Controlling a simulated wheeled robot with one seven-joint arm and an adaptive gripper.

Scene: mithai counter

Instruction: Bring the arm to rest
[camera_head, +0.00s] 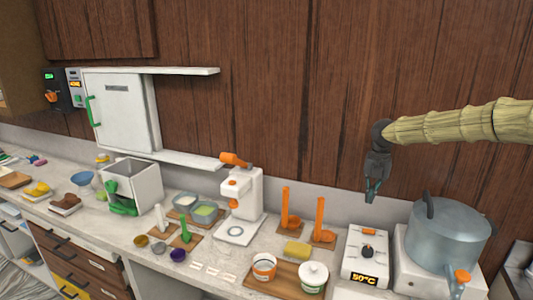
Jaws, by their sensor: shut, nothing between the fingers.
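My gripper (372,189) hangs from the wrist of my arm (450,123), which reaches in from the right edge in its beige ribbed sleeve. The dark gripper points down, shut and empty. It is in the air above the counter, in front of the brown wooden wall, left of the large grey pot (447,233) and above the controller box that reads 50°C (366,258). It appears apart from everything around it.
Below stand upright orange-handled tools (319,220), a yellow block (297,249), two tubs on a wooden board (254,282) and a white press-like machine (241,205). A white cabinet (115,112) and shelf (184,159) are at left. Space around the gripper looks clear.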

